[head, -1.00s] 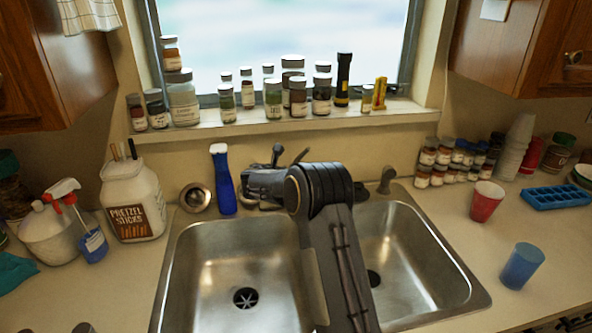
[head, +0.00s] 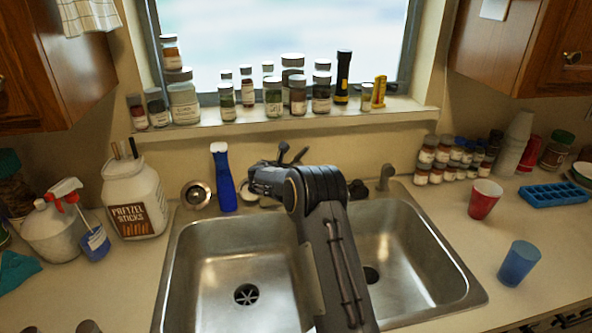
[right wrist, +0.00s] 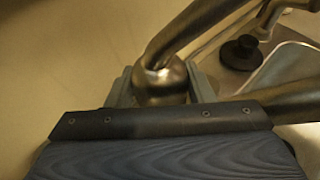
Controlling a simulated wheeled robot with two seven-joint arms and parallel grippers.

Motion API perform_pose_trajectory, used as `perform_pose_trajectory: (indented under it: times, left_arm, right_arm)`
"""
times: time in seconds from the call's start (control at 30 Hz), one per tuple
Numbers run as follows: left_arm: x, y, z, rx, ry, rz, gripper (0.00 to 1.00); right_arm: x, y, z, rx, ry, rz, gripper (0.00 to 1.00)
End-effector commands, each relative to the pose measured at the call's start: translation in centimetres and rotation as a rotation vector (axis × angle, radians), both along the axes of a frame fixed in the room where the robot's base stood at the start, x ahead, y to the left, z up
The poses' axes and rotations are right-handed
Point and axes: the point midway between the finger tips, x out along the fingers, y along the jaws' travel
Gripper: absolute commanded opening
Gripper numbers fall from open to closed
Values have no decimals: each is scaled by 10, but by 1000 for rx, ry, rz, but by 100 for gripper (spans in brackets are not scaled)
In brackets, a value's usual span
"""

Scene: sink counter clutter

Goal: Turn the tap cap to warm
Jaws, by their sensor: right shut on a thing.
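The metal tap cap (right wrist: 160,82) shows in the right wrist view, with a metal pipe or handle rising from it to the upper right. My right gripper (right wrist: 161,90) is shut on the cap, one finger at each side. In the head view my right gripper (head: 258,180) is at the tap behind the sink and largely hides it. A dark tap handle (head: 283,151) sticks up just behind the gripper. The cap itself is hidden there. My left gripper is not clearly in view.
The double sink (head: 210,265) lies in front of the tap. A blue bottle (head: 223,180) stands just left of the gripper, and a small sprayer (head: 386,177) is to the right. Jars line the window sill (head: 200,126). A red cup (head: 484,199) and blue cup (head: 519,263) stand right.

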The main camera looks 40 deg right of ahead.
Motion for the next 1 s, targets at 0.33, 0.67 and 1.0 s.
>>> perform_pose_trajectory:
  times: [0.33,0.67,1.0]
  left_arm:
    - [0,0,26,0,0,0,36]
    - [0,0,30,0,0,0,36]
    - [0,0,29,0,0,0,36]
  right_arm:
    - [2,0,3,-5,-3,-303,26]
    - [1,0,2,-4,-2,-425,25]
    - [1,0,2,-2,-1,-429,50]
